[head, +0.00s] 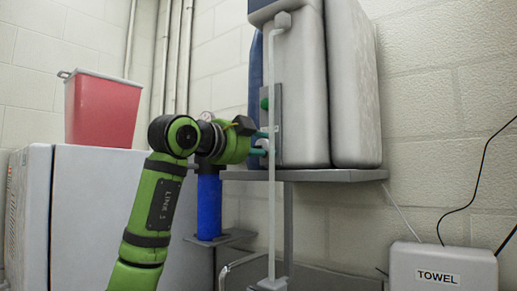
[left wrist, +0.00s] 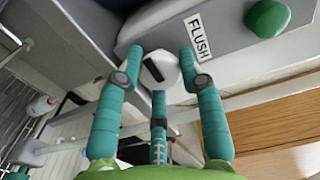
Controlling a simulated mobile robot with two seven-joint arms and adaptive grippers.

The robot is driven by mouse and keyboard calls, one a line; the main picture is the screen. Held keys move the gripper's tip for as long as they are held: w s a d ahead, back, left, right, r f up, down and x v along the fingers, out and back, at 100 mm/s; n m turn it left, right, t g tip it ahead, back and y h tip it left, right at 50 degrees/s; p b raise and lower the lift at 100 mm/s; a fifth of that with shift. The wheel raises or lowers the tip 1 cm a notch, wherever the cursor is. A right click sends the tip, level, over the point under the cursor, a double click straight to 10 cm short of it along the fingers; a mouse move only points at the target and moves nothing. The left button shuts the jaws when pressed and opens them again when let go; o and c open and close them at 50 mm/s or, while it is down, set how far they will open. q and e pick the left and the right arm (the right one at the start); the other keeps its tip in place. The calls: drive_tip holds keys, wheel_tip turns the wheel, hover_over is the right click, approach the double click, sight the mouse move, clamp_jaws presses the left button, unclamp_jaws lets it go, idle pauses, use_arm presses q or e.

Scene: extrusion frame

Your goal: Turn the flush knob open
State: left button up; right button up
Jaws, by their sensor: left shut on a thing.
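The flush knob (left wrist: 160,70) is white with a dark slot mark. In the left wrist view it sits on a grey panel (left wrist: 236,30) beside a label reading FLUSH (left wrist: 199,35). My left gripper (left wrist: 161,66) has its teal fingers on either side of the knob and is shut on it. In the head view my left gripper (head: 264,143) reaches the panel from the left, beside the vertical white pipe (head: 272,200). The knob is hard to make out there. My right gripper does not show.
A green button (left wrist: 269,18) is on the same panel. Large pale containers (head: 350,90) stand on a grey shelf (head: 335,176). A red bin (head: 102,110) sits on a cabinet at left. A blue cylinder (head: 209,205) stands below my left wrist. A TOWEL box (head: 441,268) is at lower right.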

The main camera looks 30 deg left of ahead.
use_arm(q)
drive_tip(key=shift+w+d+f, duration=0.1)
drive_tip(key=shift+f, duration=0.05)
drive_tip(key=o, duration=1.1)
drive_tip(key=shift+d, duration=0.15)
drive_tip(key=shift+s+a, duration=0.2)
drive_tip(key=shift+s, duration=0.3)
drive_tip(key=s, duration=1.1)
drive_tip(key=shift+a, duration=0.3)
